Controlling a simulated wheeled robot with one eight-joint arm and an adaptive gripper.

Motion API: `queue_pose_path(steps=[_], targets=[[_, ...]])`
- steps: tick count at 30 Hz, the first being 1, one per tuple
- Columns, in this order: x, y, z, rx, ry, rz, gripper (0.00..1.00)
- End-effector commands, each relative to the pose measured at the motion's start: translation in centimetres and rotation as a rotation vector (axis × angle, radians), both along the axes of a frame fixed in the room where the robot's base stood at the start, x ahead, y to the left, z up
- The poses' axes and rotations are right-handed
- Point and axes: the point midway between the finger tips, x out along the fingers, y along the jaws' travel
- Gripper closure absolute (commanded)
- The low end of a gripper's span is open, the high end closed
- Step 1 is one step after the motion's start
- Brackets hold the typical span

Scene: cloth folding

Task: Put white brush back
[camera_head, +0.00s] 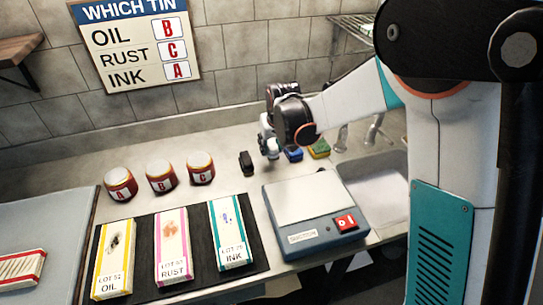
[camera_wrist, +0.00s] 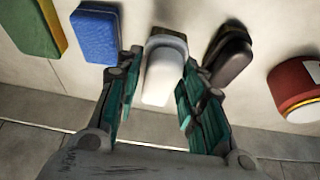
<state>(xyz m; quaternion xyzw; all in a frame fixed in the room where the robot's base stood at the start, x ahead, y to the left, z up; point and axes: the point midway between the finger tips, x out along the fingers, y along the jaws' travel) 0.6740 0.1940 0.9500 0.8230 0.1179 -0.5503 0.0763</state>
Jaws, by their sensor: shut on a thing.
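The white brush (camera_wrist: 165,75) is between the two fingers of my gripper (camera_wrist: 163,62) in the wrist view. The fingers are shut on its sides, and its wider pale end points away from the wrist. In the head view my gripper (camera_head: 267,146) is low over the back of the counter, between a black brush-like block (camera_head: 246,163) and a blue block (camera_head: 293,154). The white brush is hard to make out there beside my gripper. I cannot tell whether it touches the counter.
The black block (camera_wrist: 230,52) is close right of my fingers; the blue block (camera_wrist: 95,33) and green-yellow sponge (camera_wrist: 35,28) are left. Red tins A (camera_head: 120,184), B (camera_head: 161,176) and C (camera_head: 200,168) stand nearby. A scale-like device (camera_head: 310,215) and lot cards (camera_head: 233,233) lie in front.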

Motion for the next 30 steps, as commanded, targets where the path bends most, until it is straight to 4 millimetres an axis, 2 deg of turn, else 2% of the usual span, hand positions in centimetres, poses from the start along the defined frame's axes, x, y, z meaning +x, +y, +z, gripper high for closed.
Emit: queue_pose_path(steps=[9, 21, 22, 24, 30], targets=[[0.0, 0.0, -4.0, 0.0, 0.0, 0.0, 0.9], [0.0, 0.0, -4.5, 0.0, 0.0, 0.0, 0.9], [0.0, 0.0, -4.4, 0.0, 0.0, 0.0, 0.59], [0.0, 0.0, -4.4, 0.0, 0.0, 0.0, 0.44], [0.0, 0.0, -4.4, 0.0, 0.0, 0.0, 0.44]])
